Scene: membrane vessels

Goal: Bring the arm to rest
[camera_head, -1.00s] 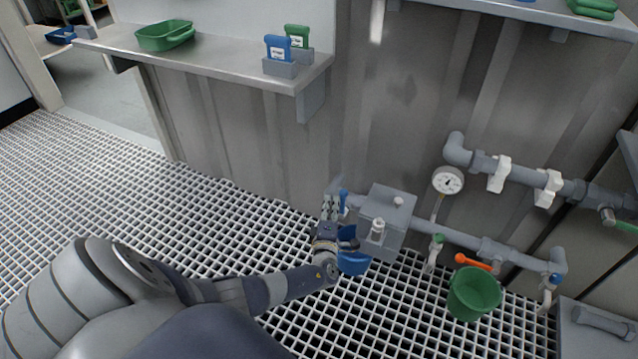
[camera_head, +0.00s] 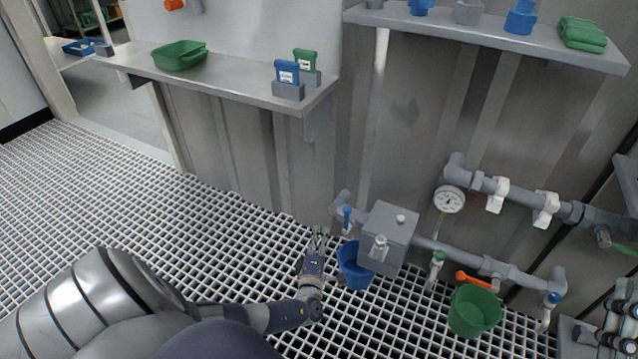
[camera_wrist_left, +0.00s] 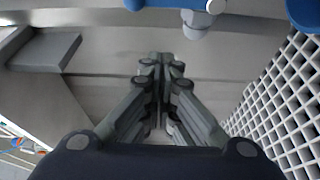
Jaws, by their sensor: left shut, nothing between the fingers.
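My left arm comes in from the lower left in the head view. Its gripper (camera_head: 318,238) is over the grated floor, just left of the blue bucket (camera_head: 352,268) and the grey pipe box (camera_head: 388,238). In the left wrist view the fingers (camera_wrist_left: 160,120) are closed together with nothing between them. The gripper looks clear of the blue-handled valve (camera_head: 346,218) on the pipe's left end. My right gripper does not show in either view.
A grey pipe run with a gauge (camera_head: 449,200), an orange-handled valve (camera_head: 474,280) and a green bucket (camera_head: 474,311) lies to the right. Shelves hold a green tub (camera_head: 179,56) and green cloths (camera_head: 582,33). The grated floor (camera_head: 200,225) at left is open.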

